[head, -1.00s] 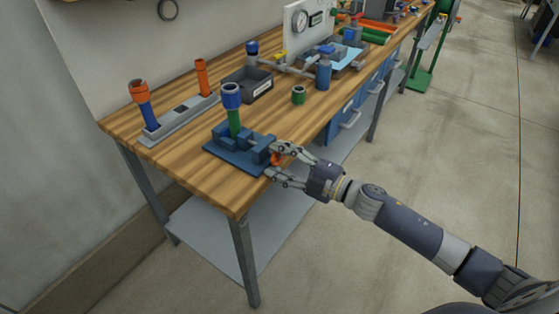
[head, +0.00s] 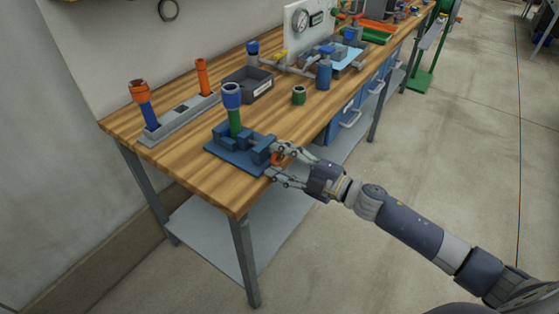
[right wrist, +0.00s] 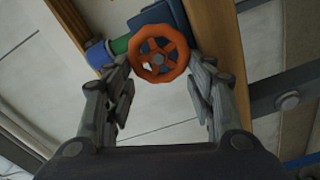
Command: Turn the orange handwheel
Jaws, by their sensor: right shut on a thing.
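The orange handwheel (right wrist: 158,54) is a spoked wheel at the top middle of the right wrist view. It is on the front of the blue vise-like fixture (head: 232,156) at the bench's front edge, and only a sliver of orange (head: 278,157) shows in the head view. A green tube (head: 235,122) with a blue collar (head: 232,95) stands upright in the fixture. My right gripper (head: 275,162) is at the handwheel, its fingers on either side of the rim and shut on it. My left gripper is not in view.
The wooden bench (head: 185,178) holds a grey rack (head: 178,122) with orange-topped and orange tubes, a dark bin (head: 248,84), a green ring (head: 299,95) and a blue cylinder (head: 323,74). A gauge panel (head: 303,25) stands behind. The floor right of the bench is open.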

